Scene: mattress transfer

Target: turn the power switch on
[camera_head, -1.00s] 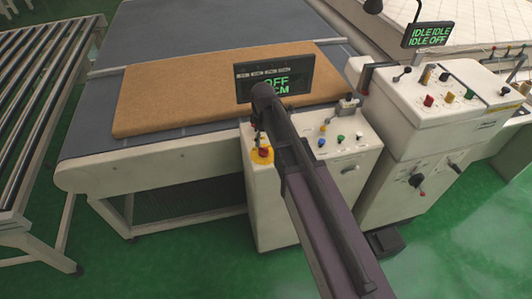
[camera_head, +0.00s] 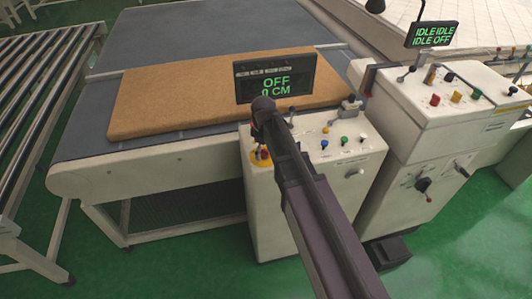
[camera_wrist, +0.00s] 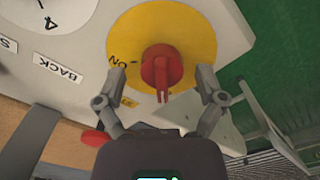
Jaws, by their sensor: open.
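The power switch is a red rotary knob (camera_wrist: 161,70) on a round yellow plate (camera_wrist: 196,36) in the wrist view. Its narrow grip points toward the bottom of that picture, and an "ON" label is at the plate's left. Another label lower left is partly hidden. My gripper (camera_wrist: 161,76) is open, with one finger on each side of the knob and gaps to both sides. In the head view the yellow plate (camera_head: 257,166) shows at the left end of the white control box (camera_head: 290,190), partly behind my arm. The display (camera_head: 276,77) above it reads "OFF" and "0 CM".
A brown mattress slab (camera_head: 210,92) lies on the grey conveyor (camera_head: 190,30). A second white control cabinet (camera_head: 415,120) stands to the right, its display (camera_head: 432,34) showing "IDLE" and "OFF". A roller conveyor (camera_head: 40,80) is at left.

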